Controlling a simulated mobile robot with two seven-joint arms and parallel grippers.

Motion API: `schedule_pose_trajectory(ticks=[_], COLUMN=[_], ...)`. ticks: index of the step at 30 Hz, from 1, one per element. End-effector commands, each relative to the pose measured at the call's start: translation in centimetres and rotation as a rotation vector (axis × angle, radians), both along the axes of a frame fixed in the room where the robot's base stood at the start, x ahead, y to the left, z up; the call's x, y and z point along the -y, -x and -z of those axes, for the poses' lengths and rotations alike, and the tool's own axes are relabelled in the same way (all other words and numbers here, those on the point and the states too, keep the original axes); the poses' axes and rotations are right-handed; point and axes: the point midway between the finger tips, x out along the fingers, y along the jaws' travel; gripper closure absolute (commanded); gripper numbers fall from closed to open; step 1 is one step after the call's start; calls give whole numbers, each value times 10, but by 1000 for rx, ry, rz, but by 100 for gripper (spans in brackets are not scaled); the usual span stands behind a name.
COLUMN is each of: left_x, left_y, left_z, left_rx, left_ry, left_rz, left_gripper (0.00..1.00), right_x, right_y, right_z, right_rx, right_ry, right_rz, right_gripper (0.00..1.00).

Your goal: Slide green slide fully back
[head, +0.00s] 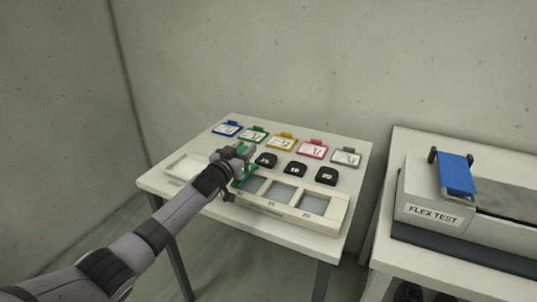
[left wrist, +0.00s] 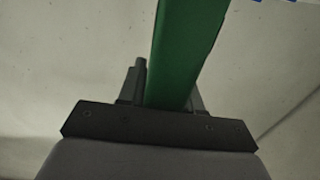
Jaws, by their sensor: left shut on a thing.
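My left gripper (head: 238,157) is over the left part of the table, at the left end of a pale multi-window fixture (head: 265,209). It is shut on the green slide (head: 243,177), of which only a small part shows beside the fingers in the head view. In the left wrist view the green slide (left wrist: 188,45) runs as a broad bar between the two dark fingers. The gripper and arm hide part of the fixture's left end, so I cannot tell how far back the slide is. My right gripper is not in view.
Black blocks (head: 295,170) stand behind the fixture, with a row of coloured clipboards, including a yellow one (head: 281,142), behind them. A shallow white tray (head: 172,173) lies at the left. A second table at right holds the flex test machine (head: 432,214).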

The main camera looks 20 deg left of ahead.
Motion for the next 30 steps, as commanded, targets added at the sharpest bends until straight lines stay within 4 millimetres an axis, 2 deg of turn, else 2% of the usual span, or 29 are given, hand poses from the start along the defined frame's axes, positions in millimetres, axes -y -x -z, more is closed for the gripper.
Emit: schedule_pose_trajectory(ticks=[1, 3, 9, 15, 24, 25, 26, 27, 30], left_x=[-16, -29, -53, -61, -63, -63, -63, -63, -62], left_y=[0, -1, -2, -2, -2, -2, -2, -2, -2], left_z=[2, 2, 2, 2, 1, 1, 1, 1, 1], left_rx=[-5, -4, -3, -3, -3, -3, -3, -3, -2], left_ry=[-8, -6, -2, -1, -1, -1, -1, -1, -1], left_rz=[-6, -5, -3, -3, -5, -6, -6, -6, -4], left_gripper=[100, 100, 100, 100, 100, 63, 53, 45, 45], right_x=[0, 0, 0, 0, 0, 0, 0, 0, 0], right_y=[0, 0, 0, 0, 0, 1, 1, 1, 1], right_z=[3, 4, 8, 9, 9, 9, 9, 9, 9], right_rx=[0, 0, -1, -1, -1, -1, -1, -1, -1], right_ry=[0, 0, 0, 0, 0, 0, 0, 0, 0], right_rz=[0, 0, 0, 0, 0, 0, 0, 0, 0], right_gripper=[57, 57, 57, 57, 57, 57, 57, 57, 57])
